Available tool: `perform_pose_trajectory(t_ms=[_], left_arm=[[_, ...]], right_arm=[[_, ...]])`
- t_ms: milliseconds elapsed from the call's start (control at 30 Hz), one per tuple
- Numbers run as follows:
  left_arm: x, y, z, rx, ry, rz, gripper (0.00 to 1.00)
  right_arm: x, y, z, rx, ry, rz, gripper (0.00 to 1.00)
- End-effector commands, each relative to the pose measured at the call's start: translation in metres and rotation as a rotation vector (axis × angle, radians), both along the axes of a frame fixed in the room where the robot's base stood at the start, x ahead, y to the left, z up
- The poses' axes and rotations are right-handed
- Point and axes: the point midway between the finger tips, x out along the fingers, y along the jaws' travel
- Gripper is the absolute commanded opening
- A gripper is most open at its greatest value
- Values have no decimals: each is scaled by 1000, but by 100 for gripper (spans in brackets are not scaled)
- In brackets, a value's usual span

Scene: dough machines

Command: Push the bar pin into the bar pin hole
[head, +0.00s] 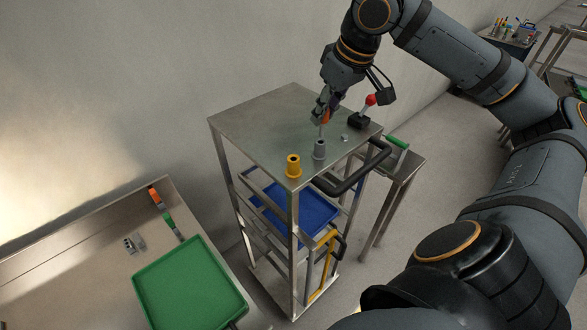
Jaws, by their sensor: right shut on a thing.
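My right gripper (322,113) is over the top of a steel cart (255,125), fingers pointing down. It is shut on a thin pin (322,130), seen as a small upright grey piece under the fingers, with a bit of orange beside it. Just below and in front stands a grey stepped cylinder (319,150) on the cart top. I cannot tell whether the pin's lower end touches it or is behind it. A yellow stepped cylinder (293,166) stands at the front corner. No hole can be made out clearly. My left gripper is not in view.
A black block with a red ball knob (370,100) stands right of the gripper. A black handle (352,176) sticks out from the cart. A blue tray (308,208) sits on a lower shelf. A green tray (188,284) lies on the left table. The cart top's left half is clear.

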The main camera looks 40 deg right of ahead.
Motion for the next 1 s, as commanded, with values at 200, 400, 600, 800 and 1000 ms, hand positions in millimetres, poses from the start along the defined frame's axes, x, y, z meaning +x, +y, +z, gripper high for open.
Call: perform_pose_trajectory(t_ms=[200, 400, 600, 800, 1000], left_arm=[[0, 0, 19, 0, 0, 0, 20], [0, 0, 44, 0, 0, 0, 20], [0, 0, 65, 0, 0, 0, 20], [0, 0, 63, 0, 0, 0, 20], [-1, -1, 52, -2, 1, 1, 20]], right_arm=[[0, 0, 19, 0, 0, 0, 0], [0, 0, 44, 0, 0, 0, 0], [0, 0, 65, 1, 0, 0, 0], [0, 0, 63, 0, 0, 0, 0], [-5, 5, 59, 3, 1, 60, 0]])
